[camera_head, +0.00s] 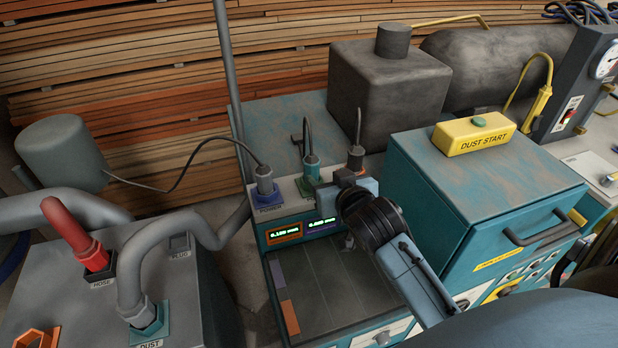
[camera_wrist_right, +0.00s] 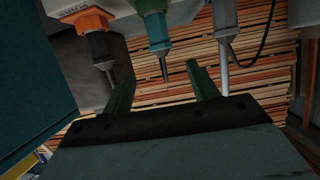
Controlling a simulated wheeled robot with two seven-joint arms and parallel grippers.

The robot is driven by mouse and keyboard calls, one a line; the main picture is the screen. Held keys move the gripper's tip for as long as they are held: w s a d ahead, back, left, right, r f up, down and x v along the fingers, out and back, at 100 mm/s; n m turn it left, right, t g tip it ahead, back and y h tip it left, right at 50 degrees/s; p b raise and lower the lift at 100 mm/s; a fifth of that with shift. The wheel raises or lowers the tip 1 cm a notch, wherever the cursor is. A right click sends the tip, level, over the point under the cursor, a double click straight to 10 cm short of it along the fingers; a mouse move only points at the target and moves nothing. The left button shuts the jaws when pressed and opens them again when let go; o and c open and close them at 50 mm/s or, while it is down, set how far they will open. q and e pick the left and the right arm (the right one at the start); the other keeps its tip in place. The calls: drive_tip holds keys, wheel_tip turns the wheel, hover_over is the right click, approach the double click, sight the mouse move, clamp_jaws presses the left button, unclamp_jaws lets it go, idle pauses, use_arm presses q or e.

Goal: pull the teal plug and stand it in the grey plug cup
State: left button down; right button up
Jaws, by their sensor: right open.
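The teal plug (camera_head: 311,168) stands upright in its socket on the back of the teal instrument, cable rising from its top. In the right wrist view the teal plug (camera_wrist_right: 158,42) appears inverted, just beyond the gap between the fingertips. My right gripper (camera_head: 331,184) is open and empty, close in front of the plug in the head view. Its fingers also show in the wrist view (camera_wrist_right: 160,72). Contact with the plug is not visible. The grey plug cup (camera_head: 180,242), labelled PLUG, is on the grey box at left, partly behind a hose. My left gripper is not in view.
A blue-collared plug (camera_head: 264,182) stands left of the teal one, and an orange-collared plug (camera_head: 355,158) stands right of it. A thick grey hose (camera_head: 210,228) arches in front of the cup. A teal cabinet (camera_head: 470,190) stands close right of my right arm.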

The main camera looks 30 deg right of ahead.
sight(309, 165)
drive_tip(key=x, duration=0.5)
drive_tip(key=f+b+x, duration=0.1)
drive_tip(key=x, duration=0.3)
drive_tip(key=b+x, duration=0.1)
drive_tip(key=x, duration=0.4)
drive_tip(key=shift+a+f, duration=0.1)
drive_tip(key=shift+f, duration=0.35)
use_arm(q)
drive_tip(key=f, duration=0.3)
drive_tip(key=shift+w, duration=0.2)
use_arm(e)
drive_tip(key=c, duration=1.1)
